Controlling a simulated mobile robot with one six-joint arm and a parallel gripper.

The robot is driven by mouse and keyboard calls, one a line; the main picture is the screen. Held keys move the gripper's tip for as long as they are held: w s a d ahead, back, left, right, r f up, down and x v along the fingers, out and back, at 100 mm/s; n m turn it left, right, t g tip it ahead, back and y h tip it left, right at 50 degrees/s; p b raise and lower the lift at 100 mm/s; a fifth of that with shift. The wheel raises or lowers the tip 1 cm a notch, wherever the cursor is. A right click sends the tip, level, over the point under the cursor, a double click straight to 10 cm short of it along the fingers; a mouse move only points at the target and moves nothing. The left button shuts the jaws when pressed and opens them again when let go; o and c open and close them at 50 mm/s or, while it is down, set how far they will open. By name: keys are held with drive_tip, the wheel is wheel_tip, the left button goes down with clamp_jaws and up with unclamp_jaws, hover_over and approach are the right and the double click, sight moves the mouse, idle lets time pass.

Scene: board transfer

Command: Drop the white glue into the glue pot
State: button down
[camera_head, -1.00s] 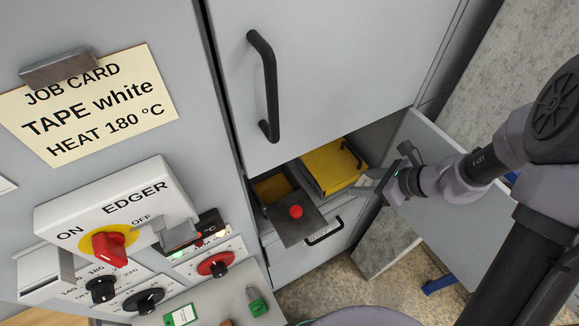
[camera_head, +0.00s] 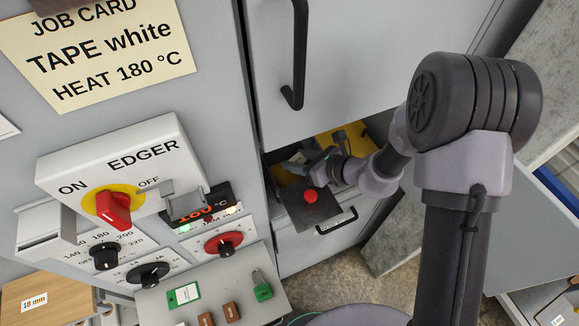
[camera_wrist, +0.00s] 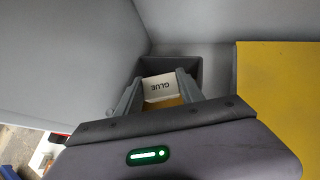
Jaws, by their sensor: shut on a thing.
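The white glue (camera_wrist: 160,86) is a small white block with GLUE printed on it. It is held between the two fingers of my gripper (camera_wrist: 158,82) in the wrist view. The glue pot (camera_wrist: 197,68) is a dark grey square box around and beneath the fingertips. Yellowish colour shows below the block. I cannot tell how deep the block sits relative to the rim. In the head view my gripper (camera_head: 294,164) is in the cabinet opening, hiding most of the pot. A dark plate with a red knob (camera_head: 310,196) lies in front of it.
A yellow panel (camera_wrist: 280,110) is right of the pot. A cabinet door with a black handle (camera_head: 298,60) is above. The edger panel with its red switch (camera_head: 112,208), dials and display stands at left. A job card (camera_head: 100,50) reads TAPE white, HEAT 180 °C.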

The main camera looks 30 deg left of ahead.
sight(289, 177)
drive_tip(key=shift+a+f, duration=0.1)
drive_tip(key=shift+f, duration=0.4)
drive_tip(key=shift+s+a+f, duration=0.1)
drive_tip(key=shift+a+f, duration=0.05)
drive_tip(key=shift+f, duration=0.4)
drive_tip(key=shift+a+r+h, duration=0.4)
drive_tip(key=shift+r+h, duration=0.1)
drive_tip(key=shift+h, duration=0.1)
drive_tip(key=shift+s+a+r+n+h+p, duration=0.1)
drive_tip(key=shift+a+n+h+p, duration=0.05)
drive_tip(key=shift+a+h+p, duration=0.3)
drive_tip(key=shift+s+a+r+n+h+p, duration=0.15)
drive_tip(key=shift+a+h+p, duration=0.2)
drive_tip(key=shift+h, duration=0.3)
drive_tip(key=f, duration=0.2)
drive_tip(key=f+b, duration=0.1)
drive_tip(key=shift+w+d+f, duration=0.15)
drive_tip(key=shift+d+f, duration=0.05)
drive_tip(key=shift+d, duration=0.05)
drive_tip(key=shift+w+f, duration=0.1)
drive_tip(key=shift+f, duration=0.05)
drive_tip(key=shift+f+b, duration=0.3)
drive_tip(key=shift+b, duration=0.25)
